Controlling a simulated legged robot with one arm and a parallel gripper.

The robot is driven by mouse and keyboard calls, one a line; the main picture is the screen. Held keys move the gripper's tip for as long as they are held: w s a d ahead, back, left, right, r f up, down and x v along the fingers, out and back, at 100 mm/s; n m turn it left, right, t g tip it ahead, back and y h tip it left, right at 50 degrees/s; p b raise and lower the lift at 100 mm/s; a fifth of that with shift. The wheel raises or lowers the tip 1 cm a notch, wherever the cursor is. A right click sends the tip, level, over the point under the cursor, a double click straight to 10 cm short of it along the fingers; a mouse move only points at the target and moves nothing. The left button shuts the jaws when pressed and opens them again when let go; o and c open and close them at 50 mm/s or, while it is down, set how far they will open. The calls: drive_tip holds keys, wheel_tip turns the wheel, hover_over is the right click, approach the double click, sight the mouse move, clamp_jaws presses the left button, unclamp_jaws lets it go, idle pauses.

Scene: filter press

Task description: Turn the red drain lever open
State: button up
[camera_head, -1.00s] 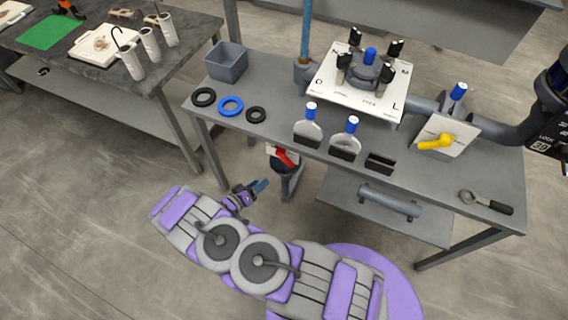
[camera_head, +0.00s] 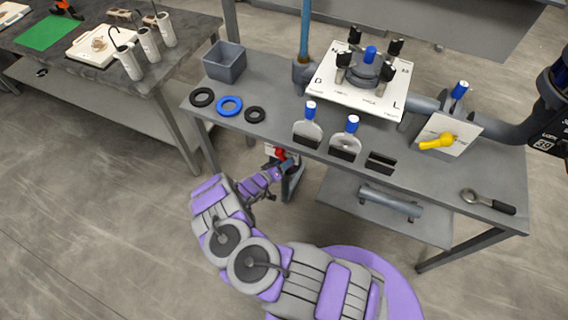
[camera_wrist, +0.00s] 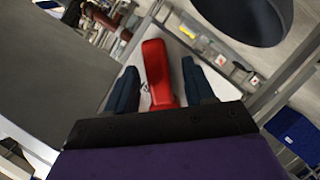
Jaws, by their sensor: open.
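The red drain lever (camera_wrist: 156,72) stands between the two dark blue fingers of my gripper (camera_wrist: 160,80) in the wrist view, with a gap on each side. The gripper is open around it, and its tip reaches past the fingertips in that view. A pale plate (camera_wrist: 183,50) shows behind the lever. In the head view only a small red part of the lever (camera_head: 280,153) shows, below the front edge of the table. My gripper (camera_head: 284,164) is at it there, and my arm hides much of the lever's mount.
The grey table (camera_head: 262,65) overhangs the lever, with its leg (camera_head: 207,145) to the left. A lower shelf (camera_head: 340,200) carries a grey cylinder (camera_head: 390,202). The floor at left is clear.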

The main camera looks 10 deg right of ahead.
drive_tip(key=shift+w+d, duration=0.15)
drive_tip(key=shift+d, duration=0.1)
drive_tip(key=shift+c, duration=0.5)
clamp_jaws()
